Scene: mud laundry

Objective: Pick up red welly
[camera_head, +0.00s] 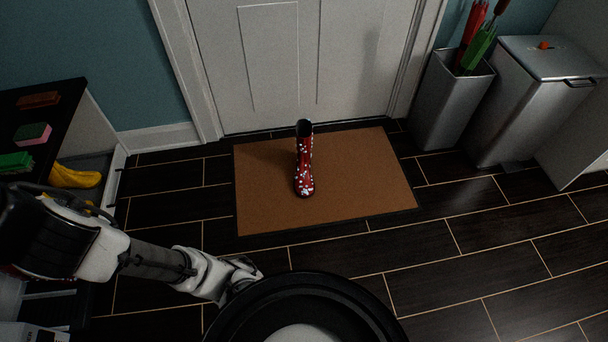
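The red welly (304,160) is dark red with white spots and a dark opening at the top. It stands upright on the brown doormat (364,190), near the mat's middle, with its toe toward me. My arm reaches in from the lower left, and its end lies near the bottom middle, behind the black rim of my own body. My gripper's fingers cannot be made out there. The arm's visible end is apart from the welly, below and left of it, off the mat.
A white door (300,50) stands behind the mat. At right are a grey umbrella bin (448,100) and a grey pedal bin (530,110). At left a dark shelf (62,105) holds brushes and a sponge, with a yellow item (75,177) below. Dark tiled floor around the mat is clear.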

